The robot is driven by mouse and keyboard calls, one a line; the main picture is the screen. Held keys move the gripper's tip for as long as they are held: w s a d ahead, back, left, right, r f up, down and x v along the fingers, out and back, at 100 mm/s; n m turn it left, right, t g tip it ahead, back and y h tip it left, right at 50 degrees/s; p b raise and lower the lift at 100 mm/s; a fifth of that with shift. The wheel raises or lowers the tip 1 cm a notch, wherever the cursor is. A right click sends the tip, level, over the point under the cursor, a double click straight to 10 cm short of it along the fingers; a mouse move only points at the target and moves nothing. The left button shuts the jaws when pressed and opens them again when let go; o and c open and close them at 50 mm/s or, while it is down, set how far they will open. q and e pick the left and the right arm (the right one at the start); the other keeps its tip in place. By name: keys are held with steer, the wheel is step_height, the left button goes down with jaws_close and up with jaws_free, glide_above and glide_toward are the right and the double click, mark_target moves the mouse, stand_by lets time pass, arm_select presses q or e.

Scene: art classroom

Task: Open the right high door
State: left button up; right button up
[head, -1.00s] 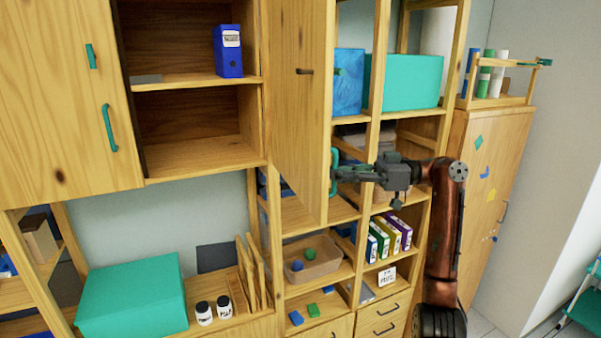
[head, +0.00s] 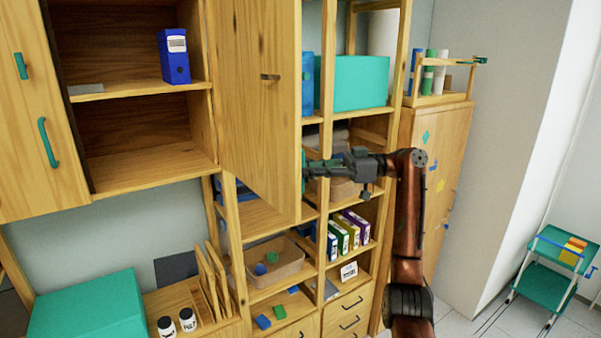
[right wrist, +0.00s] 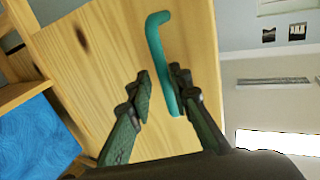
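The right high door (head: 255,110) of the wall cabinet stands swung well out, with its inner face toward me in the head view. Its teal handle (right wrist: 158,50) is on the outer face, seen in full in the right wrist view. My right gripper (head: 312,169) is at the door's free edge. In the right wrist view its two fingers (right wrist: 160,88) are apart, one on each side of the handle's lower end. The right finger is close to the handle; I cannot tell if it touches. My left gripper is not in view.
The open cabinet compartment holds a blue binder (head: 174,57). The closed left door (head: 25,120) is beside it. An open shelf with a teal box (head: 355,82) stands right behind the door. A teal cart (head: 545,285) is far right, with clear floor before it.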

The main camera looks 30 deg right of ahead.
steer(key=shift+o, duration=0.8)
steer(key=shift+w+d+f, duration=0.1)
steer(key=shift+d+f, duration=0.05)
steer(key=shift+d, duration=0.1)
steer(key=shift+o, duration=0.3)
steer(key=v, duration=1.1)
steer(key=shift+d, duration=0.25)
steer(key=shift+f, duration=0.15)
